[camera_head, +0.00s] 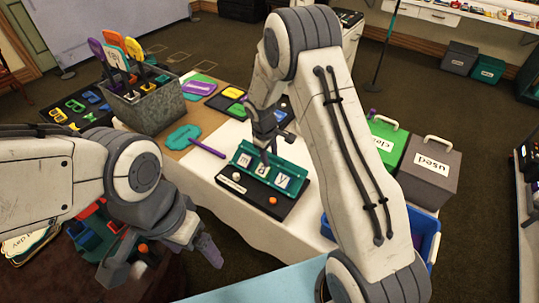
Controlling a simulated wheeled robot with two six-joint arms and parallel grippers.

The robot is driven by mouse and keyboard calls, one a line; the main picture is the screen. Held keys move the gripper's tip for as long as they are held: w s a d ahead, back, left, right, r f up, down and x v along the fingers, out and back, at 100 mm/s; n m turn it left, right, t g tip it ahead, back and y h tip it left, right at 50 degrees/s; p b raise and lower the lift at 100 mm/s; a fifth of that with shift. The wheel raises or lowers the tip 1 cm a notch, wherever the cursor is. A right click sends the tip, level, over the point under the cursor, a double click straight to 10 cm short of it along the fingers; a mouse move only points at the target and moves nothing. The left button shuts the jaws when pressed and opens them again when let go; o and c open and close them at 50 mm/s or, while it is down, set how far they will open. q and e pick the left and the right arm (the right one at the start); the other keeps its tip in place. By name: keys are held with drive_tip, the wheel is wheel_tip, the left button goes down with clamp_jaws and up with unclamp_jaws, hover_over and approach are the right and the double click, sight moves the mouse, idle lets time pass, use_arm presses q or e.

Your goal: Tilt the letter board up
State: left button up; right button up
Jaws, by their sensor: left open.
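The letter board (294,171) is a teal holder with a few white letter tiles, on a black base (238,188) with a white knob and an orange knob. It stands on the white-covered table. I cannot tell its exact tilt. My left gripper (165,258) is open and empty at the lower left, well apart from the board.
A grey bin (150,110) of colourful paddle signs stands at the back left. A teal sign (184,136) lies near it. A green "clean" box (386,145) and a grey "used" box (430,172) stand right, above a blue crate (431,240). A red and teal item lies under my left arm.

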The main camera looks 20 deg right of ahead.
use_arm(q)
drive_tip(key=shift+f+b, duration=0.45)
drive_tip(key=shift+f, duration=0.05)
use_arm(e)
wheel_tip(320, 180, up, 10)
drive_tip(key=s+a, duration=0.1)
drive_tip(key=shift+a+r, duration=0.15)
drive_tip(key=shift+a, duration=0.2)
drive_tip(key=shift+s, duration=0.1)
